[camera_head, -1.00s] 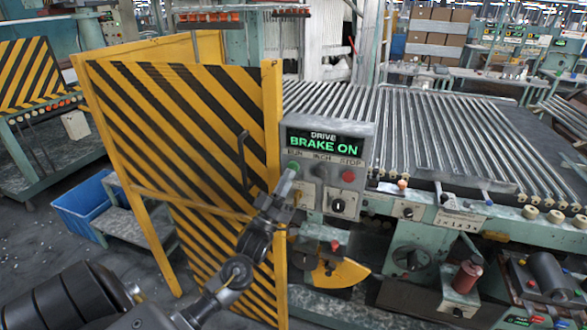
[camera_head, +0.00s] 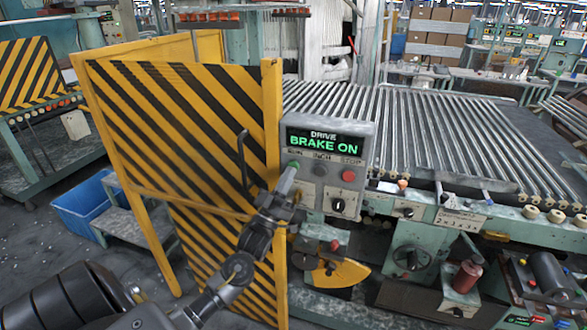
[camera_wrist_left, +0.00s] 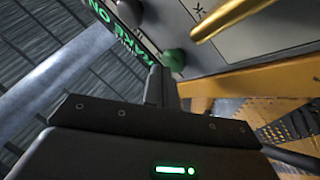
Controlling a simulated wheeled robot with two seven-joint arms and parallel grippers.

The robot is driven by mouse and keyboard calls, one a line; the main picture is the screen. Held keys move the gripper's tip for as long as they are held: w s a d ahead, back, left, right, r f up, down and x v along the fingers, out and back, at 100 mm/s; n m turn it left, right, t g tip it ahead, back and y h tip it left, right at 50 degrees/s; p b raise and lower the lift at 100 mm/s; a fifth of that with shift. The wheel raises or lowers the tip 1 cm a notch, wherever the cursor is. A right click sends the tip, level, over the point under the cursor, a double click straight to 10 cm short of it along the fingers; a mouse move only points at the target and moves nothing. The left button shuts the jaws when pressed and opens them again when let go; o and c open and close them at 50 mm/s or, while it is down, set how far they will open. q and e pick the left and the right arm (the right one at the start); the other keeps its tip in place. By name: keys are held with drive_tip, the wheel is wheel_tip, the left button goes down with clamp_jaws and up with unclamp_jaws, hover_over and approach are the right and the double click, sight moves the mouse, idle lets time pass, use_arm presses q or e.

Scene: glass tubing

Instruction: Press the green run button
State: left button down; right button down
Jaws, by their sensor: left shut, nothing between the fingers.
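The green run button (camera_head: 293,164) is at the left of the control box (camera_head: 326,165), under a screen reading "DRIVE BRAKE ON". My left gripper (camera_head: 287,176) reaches up to the box from below, its fingers shut and empty. The fingertips are at the lower edge of the button in the head view and partly cover it. In the left wrist view the green button (camera_wrist_left: 174,59) is right at the ends of the fingers (camera_wrist_left: 162,84). I cannot tell whether they touch it or whether it is pushed in. My right gripper is not in view.
A dark middle button (camera_head: 320,170), a red button (camera_head: 348,176) and a black knob (camera_head: 338,205) share the box. A yellow-and-black striped guard (camera_head: 185,130) with a dark handle (camera_head: 243,160) stands close left of my gripper. Glass tubes (camera_head: 420,130) lie on rollers to the right.

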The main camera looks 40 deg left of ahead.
use_arm(q)
drive_tip(key=shift+w+a, duration=0.15)
drive_tip(key=shift+w, duration=0.3)
idle(0.7)
drive_tip(key=shift+s, duration=0.15)
drive_tip(key=shift+s+d, duration=0.3)
drive_tip(key=shift+s, duration=0.4)
drive_tip(key=s, duration=0.1)
drive_tip(key=s+d+p, duration=0.1)
drive_tip(key=s, duration=0.1)
drive_tip(key=s+p, duration=0.1)
drive_tip(key=shift+s+d, duration=0.3)
drive_tip(key=shift+s, duration=0.05)
idle(0.9)
